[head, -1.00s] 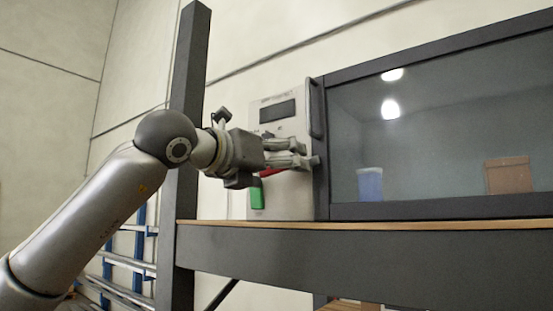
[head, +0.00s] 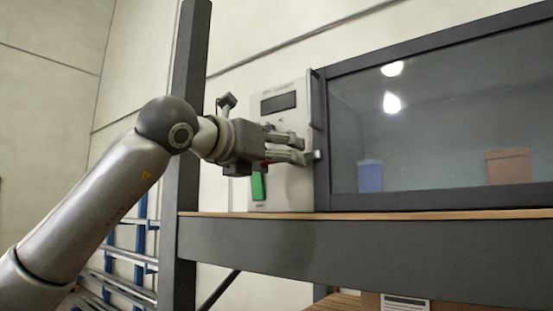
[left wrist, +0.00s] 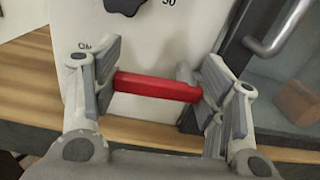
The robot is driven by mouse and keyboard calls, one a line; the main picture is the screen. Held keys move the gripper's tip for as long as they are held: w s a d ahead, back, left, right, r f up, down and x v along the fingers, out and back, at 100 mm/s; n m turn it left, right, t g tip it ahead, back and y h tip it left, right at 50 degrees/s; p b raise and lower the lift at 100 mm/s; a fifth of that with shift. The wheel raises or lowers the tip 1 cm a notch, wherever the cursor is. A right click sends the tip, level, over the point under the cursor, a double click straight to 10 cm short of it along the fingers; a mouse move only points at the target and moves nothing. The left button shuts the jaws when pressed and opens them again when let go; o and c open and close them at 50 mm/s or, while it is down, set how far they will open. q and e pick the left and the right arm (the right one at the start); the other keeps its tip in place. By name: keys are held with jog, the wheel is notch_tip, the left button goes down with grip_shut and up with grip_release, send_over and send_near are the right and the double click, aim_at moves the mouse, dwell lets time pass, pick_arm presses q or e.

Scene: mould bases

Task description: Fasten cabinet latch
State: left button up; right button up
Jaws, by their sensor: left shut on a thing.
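The cabinet (head: 332,135) has a dark-framed glass door on a shelf, and the door looks shut. A pale control panel (head: 290,190) stands at its left edge. The red latch lever (left wrist: 155,87) lies roughly level across the left wrist view, in front of the panel. My left gripper (left wrist: 158,82) has a finger at each end of this lever and is shut on it. In the head view my left gripper (head: 300,150) is at the panel beside the door frame and hides most of the lever. My right gripper is not in view.
A vertical door handle (head: 316,100) stands out close to my fingers. The panel carries a green part (head: 258,186) below my gripper and a dark knob (left wrist: 126,5). A dark post (head: 187,110) rises behind my left wrist. A blue container (head: 370,178) and a brown box (head: 508,168) are behind the glass.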

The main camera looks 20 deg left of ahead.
pick_arm(q)
jog(key=shift+r+m, duration=0.1)
jog(key=shift+m, duration=0.3)
jog(key=o, duration=1)
jog(key=shift+w, duration=0.15)
jog(key=shift+o, duration=0.2)
jog(key=v, duration=1.2)
